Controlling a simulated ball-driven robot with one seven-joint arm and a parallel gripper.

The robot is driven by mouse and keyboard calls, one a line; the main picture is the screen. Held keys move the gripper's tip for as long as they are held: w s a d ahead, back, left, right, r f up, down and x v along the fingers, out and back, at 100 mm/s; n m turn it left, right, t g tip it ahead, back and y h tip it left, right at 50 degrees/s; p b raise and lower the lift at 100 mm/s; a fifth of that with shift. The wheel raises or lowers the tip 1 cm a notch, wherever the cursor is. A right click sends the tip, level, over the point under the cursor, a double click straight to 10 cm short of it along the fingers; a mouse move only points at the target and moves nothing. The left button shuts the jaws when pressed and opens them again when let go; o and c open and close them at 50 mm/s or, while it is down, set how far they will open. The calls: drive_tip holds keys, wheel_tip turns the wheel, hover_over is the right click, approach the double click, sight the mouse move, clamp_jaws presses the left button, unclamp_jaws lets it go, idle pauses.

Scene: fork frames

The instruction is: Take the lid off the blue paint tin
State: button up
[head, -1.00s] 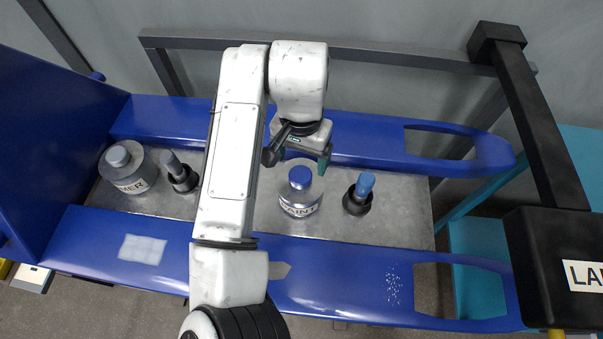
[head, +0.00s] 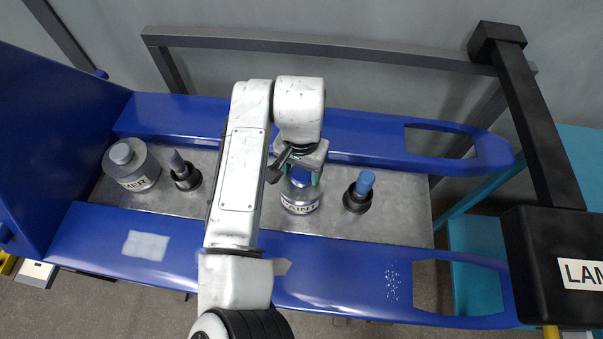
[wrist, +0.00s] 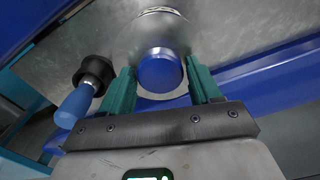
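The paint tin (head: 300,205) is a silver tin labelled "PAINT" standing on the metal tray between the blue rails. Its round blue lid (head: 299,180) is on top, partly hidden by my gripper in the head view. In the wrist view the lid (wrist: 160,72) sits between the two green fingers, on top of the silver tin (wrist: 152,25). My gripper (wrist: 160,68) is open, one finger on each side of the lid, with a visible gap at both sides. In the head view my gripper (head: 303,172) is right over the tin.
A blue-handled tool in a black holder (head: 358,193) stands close right of the tin. Left are a grey-handled one in a black holder (head: 184,173) and a grey-lidded tin (head: 134,168) labelled "...MER". A black lamp (head: 555,262) is at far right.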

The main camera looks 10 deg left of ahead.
sight(301, 172)
drive_tip(key=c, duration=0.7)
drive_tip(key=shift+r, duration=0.45)
wheel_tip(301, 172, up, 2)
drive_tip(key=shift+r+b, duration=0.1)
drive_tip(key=shift+b, duration=0.35)
drive_tip(key=s+d+r+p, duration=0.1)
drive_tip(key=s+d+r, duration=0.8)
drive_tip(key=d+r, duration=0.1)
drive_tip(key=shift+s+d, duration=0.15)
drive_tip(key=shift+s, duration=0.15)
